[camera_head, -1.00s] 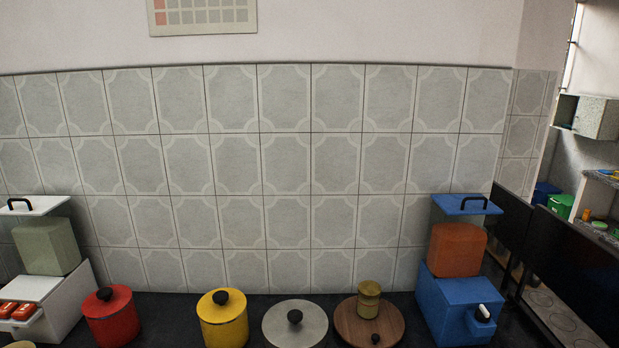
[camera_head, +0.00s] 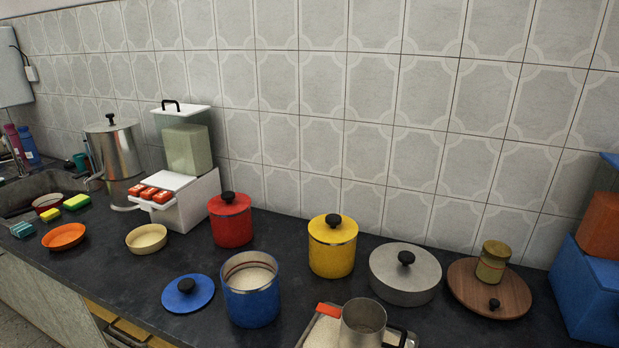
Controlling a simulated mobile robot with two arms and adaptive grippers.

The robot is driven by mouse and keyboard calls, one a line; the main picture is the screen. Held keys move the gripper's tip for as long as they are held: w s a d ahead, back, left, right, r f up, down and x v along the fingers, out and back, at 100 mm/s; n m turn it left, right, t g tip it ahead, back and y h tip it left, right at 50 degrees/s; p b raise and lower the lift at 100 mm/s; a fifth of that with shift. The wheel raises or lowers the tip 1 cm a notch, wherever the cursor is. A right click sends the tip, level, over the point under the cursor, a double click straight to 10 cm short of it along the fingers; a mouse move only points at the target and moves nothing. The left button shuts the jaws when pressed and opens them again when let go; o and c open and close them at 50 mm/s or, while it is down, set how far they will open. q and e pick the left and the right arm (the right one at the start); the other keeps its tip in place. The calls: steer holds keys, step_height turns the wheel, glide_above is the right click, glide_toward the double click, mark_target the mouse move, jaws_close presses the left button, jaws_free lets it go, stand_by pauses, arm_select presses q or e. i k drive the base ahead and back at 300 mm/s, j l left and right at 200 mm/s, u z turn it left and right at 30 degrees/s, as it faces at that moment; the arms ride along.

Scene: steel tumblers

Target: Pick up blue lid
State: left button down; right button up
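The blue lid (camera_head: 188,292) lies flat on the dark counter in the head view, its black knob upward. It is just left of an open blue canister (camera_head: 251,293) that holds a pale, grainy filling. The lid and canister look close together but apart. Neither of my grippers shows in the head view.
A red canister (camera_head: 231,222) and a yellow canister (camera_head: 332,248), both lidded, stand behind. A cream bowl (camera_head: 146,239) and an orange plate (camera_head: 64,238) lie to the left. A steel mug (camera_head: 362,324) stands at the front right. The counter (camera_head: 125,278) left of the lid is clear.

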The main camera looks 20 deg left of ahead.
mark_target(188, 293)
steer(key=u, duration=1.55)
steer(key=i+j+z, duration=0.3)
steer(key=j, duration=0.3)
steer(key=i+j+z, duration=0.1)
steer(key=j, duration=0.25)
steer(key=i, duration=0.1)
